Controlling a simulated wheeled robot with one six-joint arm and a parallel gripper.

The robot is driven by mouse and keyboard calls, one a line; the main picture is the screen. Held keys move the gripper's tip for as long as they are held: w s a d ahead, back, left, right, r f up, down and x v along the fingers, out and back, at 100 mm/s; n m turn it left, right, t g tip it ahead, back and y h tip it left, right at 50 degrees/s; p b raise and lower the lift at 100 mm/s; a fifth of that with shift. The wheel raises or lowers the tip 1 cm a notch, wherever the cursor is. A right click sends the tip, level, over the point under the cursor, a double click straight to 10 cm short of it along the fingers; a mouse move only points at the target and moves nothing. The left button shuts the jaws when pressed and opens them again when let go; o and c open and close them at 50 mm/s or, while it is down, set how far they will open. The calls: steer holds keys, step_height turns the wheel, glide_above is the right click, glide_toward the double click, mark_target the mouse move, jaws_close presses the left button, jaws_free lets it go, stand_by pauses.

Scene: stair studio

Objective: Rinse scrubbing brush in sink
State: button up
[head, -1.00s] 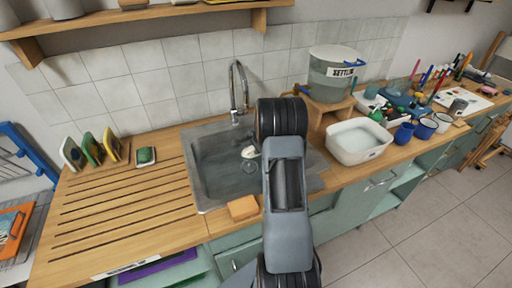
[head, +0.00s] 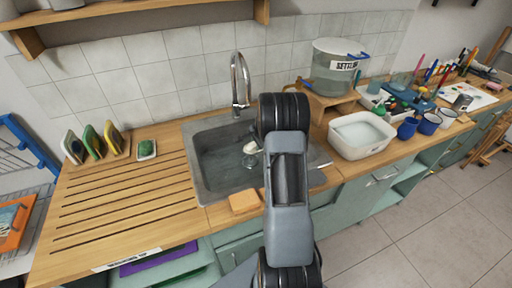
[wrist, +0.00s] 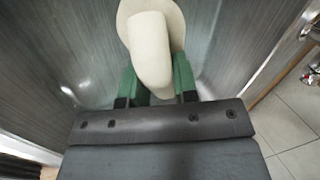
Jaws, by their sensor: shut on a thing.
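The scrubbing brush (wrist: 150,45) is cream with a rounded handle in front of a wider pale part. In the wrist view it sits between the green fingers of my gripper (wrist: 156,84), which is shut on it. In the head view a pale part of the brush (head: 250,148) shows over the sink beside my arm, which hides most of my gripper. The grey metal sink (head: 212,165) is set in the wooden counter. The chrome tap (head: 238,80) rises at the back of the sink. I cannot tell whether water is running or whether the brush touches the basin.
An orange sponge (head: 244,202) lies at the sink's front edge. A white basin (head: 360,148) and a settling bucket (head: 335,75) stand to the right, near blue cups (head: 407,129).

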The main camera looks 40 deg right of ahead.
step_height(320, 180, up, 11)
steer(key=p, duration=0.7)
stand_by(0.3)
steer(key=shift+r, duration=0.15)
stand_by(1.9)
step_height(320, 180, up, 4)
steer(key=p, duration=0.2)
steer(key=shift+p, duration=0.35)
steer(key=shift+a+f, duration=0.1)
steer(key=shift+f, duration=0.1)
stand_by(0.4)
